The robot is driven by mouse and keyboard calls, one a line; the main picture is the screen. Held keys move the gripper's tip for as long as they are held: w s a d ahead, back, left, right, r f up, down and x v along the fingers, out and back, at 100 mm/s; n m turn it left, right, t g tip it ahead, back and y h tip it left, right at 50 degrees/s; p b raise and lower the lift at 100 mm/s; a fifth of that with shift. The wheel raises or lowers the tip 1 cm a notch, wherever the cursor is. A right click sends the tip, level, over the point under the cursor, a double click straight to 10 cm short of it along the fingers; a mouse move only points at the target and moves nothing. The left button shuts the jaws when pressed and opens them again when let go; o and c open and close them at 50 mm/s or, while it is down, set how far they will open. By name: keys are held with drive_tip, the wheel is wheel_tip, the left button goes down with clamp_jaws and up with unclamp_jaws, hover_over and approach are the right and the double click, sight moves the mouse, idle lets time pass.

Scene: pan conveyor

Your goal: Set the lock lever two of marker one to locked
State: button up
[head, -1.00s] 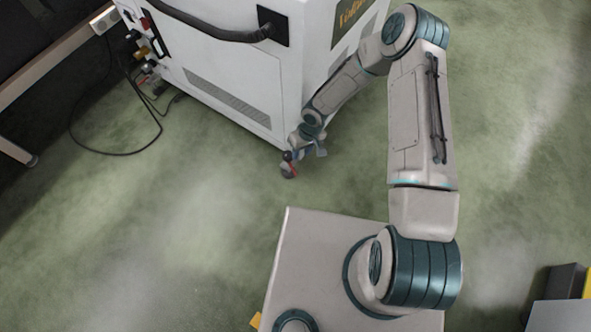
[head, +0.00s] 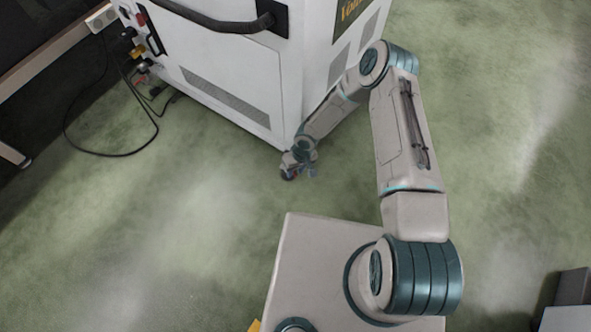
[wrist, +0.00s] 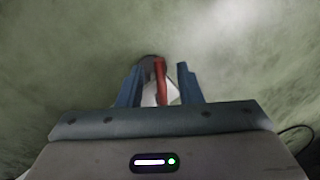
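A red lever (wrist: 160,78) stands out in the wrist view, at a dark caster wheel (wrist: 149,66) with a pale part beside it. In the head view the caster (head: 288,174) is under the near bottom corner of a white machine. My gripper (wrist: 158,82) has two blue fingers apart, one on each side of the lever, with a gap on the right. Whether the left finger touches the lever I cannot tell. In the head view my gripper (head: 301,172) is low at the caster and hides most of the lever. No marker label is readable.
The white machine (head: 240,65) stands just beyond my gripper, with a black handle (head: 225,22) on its side. A dark cable (head: 112,154) lies on the green floor at the left. The floor (head: 180,220) in front of the caster is clear.

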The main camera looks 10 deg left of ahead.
clamp_jaws()
